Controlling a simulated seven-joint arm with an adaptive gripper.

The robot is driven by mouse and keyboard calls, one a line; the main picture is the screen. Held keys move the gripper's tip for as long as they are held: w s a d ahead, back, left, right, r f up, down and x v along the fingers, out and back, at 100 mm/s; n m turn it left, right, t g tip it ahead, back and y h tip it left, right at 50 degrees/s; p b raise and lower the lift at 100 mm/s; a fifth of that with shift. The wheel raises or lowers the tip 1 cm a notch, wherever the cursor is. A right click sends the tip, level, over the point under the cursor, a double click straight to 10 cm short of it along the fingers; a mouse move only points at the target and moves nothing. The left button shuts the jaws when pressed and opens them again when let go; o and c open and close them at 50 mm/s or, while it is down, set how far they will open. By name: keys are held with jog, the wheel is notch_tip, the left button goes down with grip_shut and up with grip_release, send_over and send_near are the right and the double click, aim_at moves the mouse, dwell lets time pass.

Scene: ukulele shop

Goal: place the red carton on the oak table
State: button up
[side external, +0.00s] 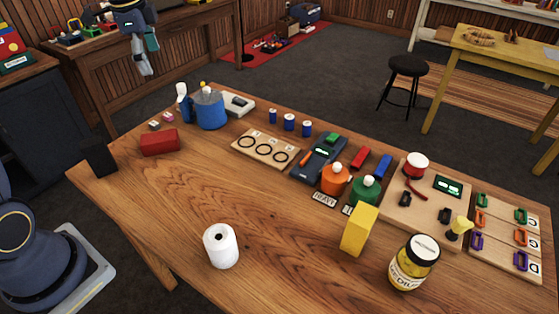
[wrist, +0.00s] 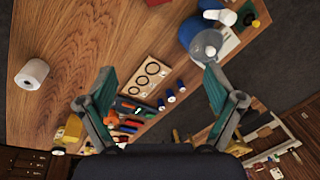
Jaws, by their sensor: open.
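The red carton (side external: 160,142) lies on the left part of the large brown wooden table (side external: 180,200), in front of a blue pot. In the wrist view a red piece at the top edge (wrist: 157,3) seems to be the same carton, mostly cut off. My gripper (side external: 143,62) hangs high beyond the table's far left side, well above and apart from the carton. In the wrist view its two fingers (wrist: 160,73) are spread wide with nothing between them.
The blue pot (side external: 210,110) stands close behind the carton, a black block (side external: 99,157) to its left. A white roll (side external: 221,246) stands near the front. The table between carton and roll is clear. A yellow table (side external: 500,48) stands at the back right.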

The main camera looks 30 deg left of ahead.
jog(key=a+f+n+g, duration=0.1)
jog(key=a+f, duration=0.5)
jog(key=f, duration=0.1)
jog(key=g+h, duration=0.1)
send_over(158, 137)
jog(key=shift+n, duration=0.4)
jog(key=f, duration=1.3)
jog(key=shift+a+f, duration=0.15)
jog(key=shift+a, duration=0.1)
jog(key=f, duration=0.6)
jog(key=shift+d+f, duration=0.2)
jog(key=shift+d, duration=0.05)
